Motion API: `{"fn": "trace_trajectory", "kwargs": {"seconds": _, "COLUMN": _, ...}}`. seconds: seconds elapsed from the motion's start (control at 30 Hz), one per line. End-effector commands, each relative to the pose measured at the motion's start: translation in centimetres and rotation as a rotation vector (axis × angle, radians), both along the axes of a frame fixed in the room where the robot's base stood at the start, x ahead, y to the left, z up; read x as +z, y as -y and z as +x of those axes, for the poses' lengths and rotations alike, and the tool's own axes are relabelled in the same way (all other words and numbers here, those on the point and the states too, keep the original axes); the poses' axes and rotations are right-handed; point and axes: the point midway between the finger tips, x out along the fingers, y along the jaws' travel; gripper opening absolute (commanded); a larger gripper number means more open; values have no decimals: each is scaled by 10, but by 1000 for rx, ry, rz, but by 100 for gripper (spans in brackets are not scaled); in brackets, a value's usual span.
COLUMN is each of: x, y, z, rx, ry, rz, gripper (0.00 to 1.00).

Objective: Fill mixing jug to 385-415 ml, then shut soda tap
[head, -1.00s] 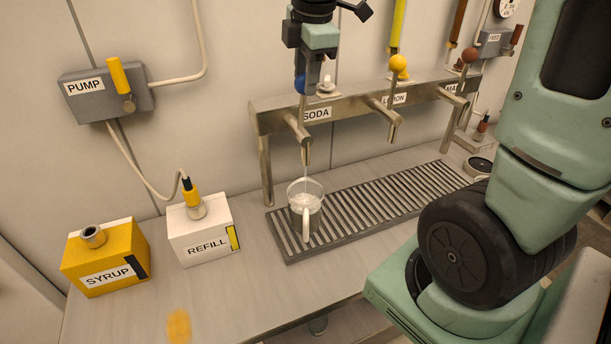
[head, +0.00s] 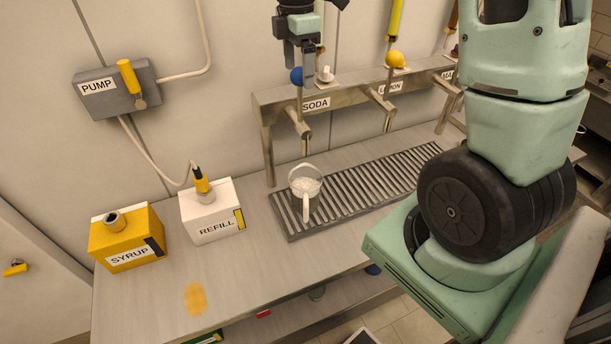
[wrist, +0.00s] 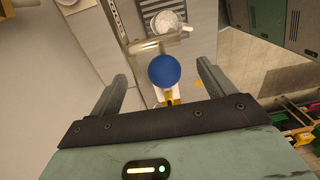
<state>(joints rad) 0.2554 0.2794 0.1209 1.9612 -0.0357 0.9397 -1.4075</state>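The mixing jug (head: 305,190), clear with a pale handle toward me, stands upright on the drip tray under the soda tap's spout (head: 304,135). It holds pale, whitish liquid; I cannot read its level. The jug also shows at the top of the wrist view (wrist: 166,22). I see no clear stream between spout and jug. The soda tap's blue knob (head: 296,76) stands upright above the SODA label. My gripper (head: 304,62) is open just above the knob. In the wrist view the blue knob (wrist: 164,71) lies between the spread fingers, apart from both.
The lemon tap with a yellow knob (head: 394,58) is to the right on the same rail. The slatted drip tray (head: 372,195) runs right from the jug. The SYRUP box (head: 128,240), REFILL box (head: 212,212) and wall PUMP (head: 115,88) are left. The front counter is mostly clear.

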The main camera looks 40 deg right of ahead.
Motion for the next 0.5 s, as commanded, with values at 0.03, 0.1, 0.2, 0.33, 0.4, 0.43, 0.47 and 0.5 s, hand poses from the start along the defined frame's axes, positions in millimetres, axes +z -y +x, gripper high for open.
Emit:
{"fn": "trace_trajectory", "kwargs": {"seconds": 0.03, "x": 0, "y": 0, "z": 0, "rx": 0, "ry": -1, "rz": 0, "gripper": 82}}
{"fn": "trace_trajectory", "kwargs": {"seconds": 0.1, "x": 0, "y": 0, "z": 0, "rx": 0, "ry": -1, "rz": 0, "gripper": 82}}
{"fn": "trace_trajectory", "kwargs": {"seconds": 0.2, "x": 4, "y": 0, "z": -1, "rx": 0, "ry": -2, "rz": 1, "gripper": 82}}
{"fn": "trace_trajectory", "kwargs": {"seconds": 0.33, "x": 17, "y": 0, "z": 0, "rx": 0, "ry": -2, "rz": 1, "gripper": 82}}
{"fn": "trace_trajectory", "kwargs": {"seconds": 0.4, "x": 26, "y": 0, "z": 0, "rx": 0, "ry": -2, "rz": 1, "gripper": 82}}
{"fn": "trace_trajectory", "kwargs": {"seconds": 0.43, "x": 30, "y": 0, "z": 0, "rx": 0, "ry": -2, "rz": 1, "gripper": 82}}
{"fn": "trace_trajectory", "kwargs": {"seconds": 0.47, "x": 33, "y": 0, "z": 0, "rx": 0, "ry": -2, "rz": 1, "gripper": 82}}
{"fn": "trace_trajectory", "kwargs": {"seconds": 0.5, "x": 38, "y": 0, "z": 0, "rx": 0, "ry": -2, "rz": 1, "gripper": 82}}
